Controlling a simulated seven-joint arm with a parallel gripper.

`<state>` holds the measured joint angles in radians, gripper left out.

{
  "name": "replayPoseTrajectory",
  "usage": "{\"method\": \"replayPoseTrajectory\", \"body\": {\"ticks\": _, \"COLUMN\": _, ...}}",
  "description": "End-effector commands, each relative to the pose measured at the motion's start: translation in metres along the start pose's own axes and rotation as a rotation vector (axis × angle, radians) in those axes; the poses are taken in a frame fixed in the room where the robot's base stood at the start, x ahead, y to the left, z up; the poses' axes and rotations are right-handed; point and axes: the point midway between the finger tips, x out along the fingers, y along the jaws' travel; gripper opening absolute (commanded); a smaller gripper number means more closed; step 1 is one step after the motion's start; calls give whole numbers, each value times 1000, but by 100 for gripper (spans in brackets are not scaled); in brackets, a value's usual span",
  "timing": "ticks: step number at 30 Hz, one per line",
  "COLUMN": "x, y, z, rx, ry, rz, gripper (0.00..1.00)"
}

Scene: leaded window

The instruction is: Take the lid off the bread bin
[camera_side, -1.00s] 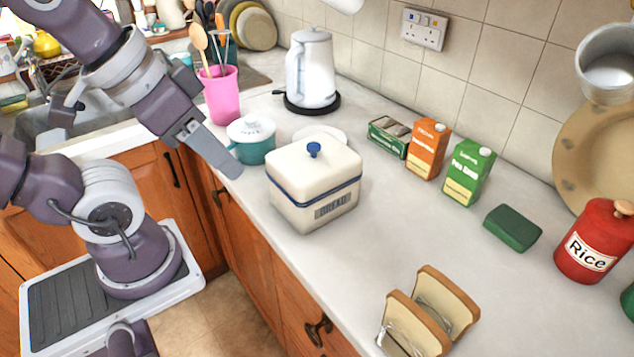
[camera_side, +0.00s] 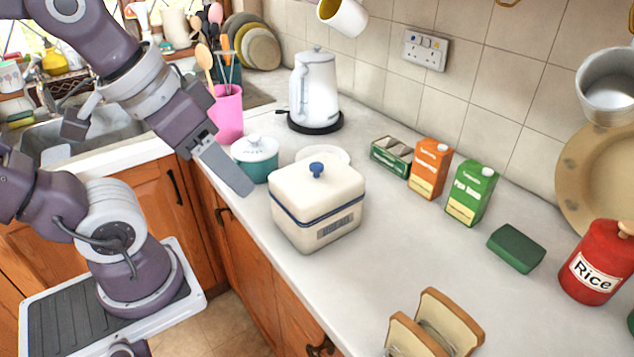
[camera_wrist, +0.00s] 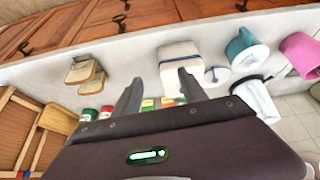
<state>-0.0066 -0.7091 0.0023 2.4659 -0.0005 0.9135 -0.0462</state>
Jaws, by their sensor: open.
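The cream bread bin (camera_side: 318,222) stands on the worktop with its lid (camera_side: 316,186) on. The lid has a blue knob (camera_side: 317,169) on top, and a blue band runs round the bin below it. My gripper (camera_side: 246,188) is to the left of the bin, apart from it; its fingers overlap in this view. In the wrist view my gripper (camera_wrist: 158,78) is open and empty, its two fingers spread. The bin (camera_wrist: 180,52) lies beyond the fingertips there, nearer the right finger.
A teal pot (camera_side: 256,160) stands close behind the bin, with a white kettle (camera_side: 314,88) farther back. Several cartons (camera_side: 430,170) stand to the right. A green sponge (camera_side: 516,248) and a toast rack (camera_side: 445,325) are nearer.

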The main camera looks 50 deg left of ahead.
Motion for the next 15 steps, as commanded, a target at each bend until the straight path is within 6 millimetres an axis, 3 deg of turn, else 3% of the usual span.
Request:
{"method": "replayPoseTrajectory", "body": {"ticks": 5, "x": 18, "y": -15, "z": -77, "rx": -461, "ry": -184, "rz": -65, "gripper": 50}}
{"method": "replayPoseTrajectory", "body": {"ticks": 9, "x": 60, "y": -37, "z": -131, "rx": -863, "ry": -317, "rz": -179, "gripper": 50}}
{"method": "replayPoseTrajectory", "body": {"ticks": 12, "x": 87, "y": -51, "z": -152, "rx": -1057, "ry": -371, "rz": -253, "gripper": 50}}
{"method": "replayPoseTrajectory", "body": {"ticks": 15, "x": 103, "y": -58, "z": -160, "rx": -1157, "ry": -394, "rz": -295, "gripper": 50}}
